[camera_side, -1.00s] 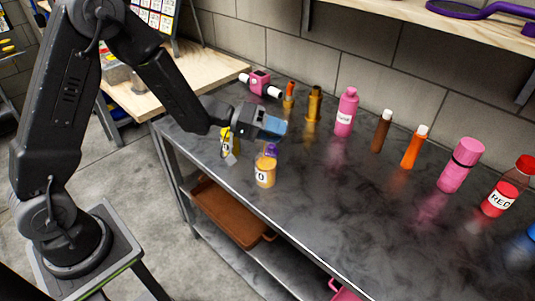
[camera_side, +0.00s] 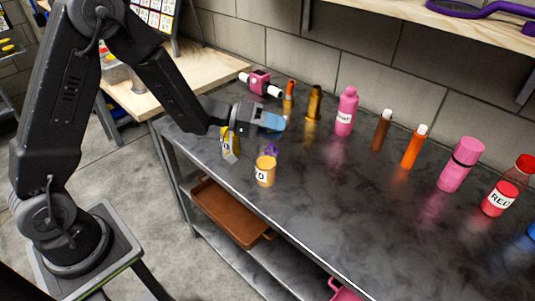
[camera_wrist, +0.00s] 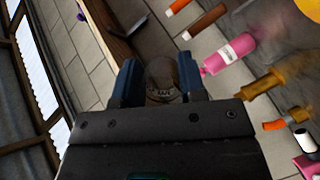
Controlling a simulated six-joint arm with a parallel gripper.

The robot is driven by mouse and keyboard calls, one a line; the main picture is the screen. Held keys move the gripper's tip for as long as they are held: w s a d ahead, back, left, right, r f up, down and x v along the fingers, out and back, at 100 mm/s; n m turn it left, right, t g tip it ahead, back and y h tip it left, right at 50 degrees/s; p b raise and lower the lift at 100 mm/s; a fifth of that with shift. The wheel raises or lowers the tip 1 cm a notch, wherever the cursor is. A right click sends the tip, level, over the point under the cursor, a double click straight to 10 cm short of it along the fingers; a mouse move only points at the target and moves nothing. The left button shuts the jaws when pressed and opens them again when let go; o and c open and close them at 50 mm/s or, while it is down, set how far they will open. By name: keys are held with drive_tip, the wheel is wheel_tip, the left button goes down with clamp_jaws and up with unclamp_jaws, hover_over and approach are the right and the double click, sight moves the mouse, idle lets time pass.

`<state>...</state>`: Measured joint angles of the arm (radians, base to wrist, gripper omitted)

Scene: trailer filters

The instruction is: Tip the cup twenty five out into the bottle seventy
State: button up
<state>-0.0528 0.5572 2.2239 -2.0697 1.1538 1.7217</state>
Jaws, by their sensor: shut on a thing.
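My gripper (camera_wrist: 162,80) is shut on a grey-brown, round, see-through-looking cup (camera_wrist: 164,72) with dark lettering on it, too small to read. In the side view my gripper (camera_side: 272,122) is above the left part of the dark bench, and its blue fingers mostly hide the cup. An orange-yellow container (camera_side: 265,174) with a white label ending in 0, likely bottle seventy, stands on the bench just below and in front of the fingers. A small purple piece (camera_side: 271,149) shows at its top or just behind it; I cannot tell which.
A yellow piece with a white label (camera_side: 230,146) shows below my wrist. Behind stand a pink bottle (camera_side: 346,112), a gold bottle (camera_side: 313,104), brown (camera_side: 382,132) and orange (camera_side: 414,148) tubes. A pink-capped bottle (camera_side: 461,165) and a red one (camera_side: 502,194) stand right. The bench front is clear.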

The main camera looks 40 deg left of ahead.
drive_tip(key=shift+s+a+r+t+h, duration=0.15)
drive_tip(key=shift+r+t+h, duration=0.1)
drive_tip(key=shift+t+h, duration=0.4)
idle(1.7)
drive_tip(key=shift+s+a+r+m+t+h, duration=0.1)
drive_tip(key=shift+s+m+t+h, duration=0.05)
drive_tip(key=shift+m+t+h, duration=0.45)
drive_tip(key=shift+s+r+m+t+h, duration=0.1)
drive_tip(key=shift+m+t+h, duration=0.25)
drive_tip(key=shift+h, duration=0.3)
idle(2.9)
drive_tip(key=shift+s+r+h, duration=0.15)
drive_tip(key=shift+r+h, duration=0.45)
idle(0.9)
